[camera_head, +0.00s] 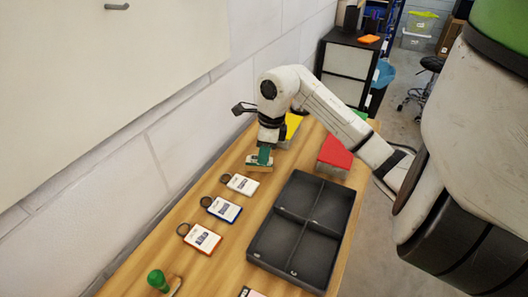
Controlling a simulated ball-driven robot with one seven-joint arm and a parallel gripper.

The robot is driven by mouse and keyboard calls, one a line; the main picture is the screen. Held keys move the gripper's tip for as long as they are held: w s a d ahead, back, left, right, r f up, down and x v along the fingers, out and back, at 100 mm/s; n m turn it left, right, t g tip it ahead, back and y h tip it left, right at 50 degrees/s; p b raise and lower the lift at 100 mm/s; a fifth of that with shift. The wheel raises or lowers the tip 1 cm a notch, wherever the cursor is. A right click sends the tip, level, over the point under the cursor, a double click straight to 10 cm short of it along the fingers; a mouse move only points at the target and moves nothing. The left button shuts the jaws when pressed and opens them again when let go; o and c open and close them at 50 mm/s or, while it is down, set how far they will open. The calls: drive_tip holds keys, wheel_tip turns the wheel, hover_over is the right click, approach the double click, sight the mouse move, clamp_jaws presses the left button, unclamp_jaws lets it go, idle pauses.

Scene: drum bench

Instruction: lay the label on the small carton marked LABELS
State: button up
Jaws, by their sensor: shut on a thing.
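My gripper (264,154), at the end of my white arm, points down and is shut at the far part of the wooden bench. A small tan carton (262,169) with a pale top is directly under it. The label is between the fingertips or just below them, mostly hidden by the gripper. I cannot tell whether it touches the carton. The writing on the carton is too small to read.
Three tagged cards, white (240,184), blue-edged (222,209) and orange-edged (201,239), lie left of a dark divided tray (264,245). A green-knobbed stamp (157,281) stands near. The wall borders the left.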

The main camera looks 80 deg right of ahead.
drive_tip(key=o, duration=0.7)
drive_tip(key=shift+o, duration=0.2)
wheel_tip(320, 180, up, 16)
drive_tip(key=s, duration=0.1)
drive_tip(key=shift+s+d+f, duration=0.15)
drive_tip(key=shift+s+d, duration=0.1)
idle(0.6)
idle(0.9)
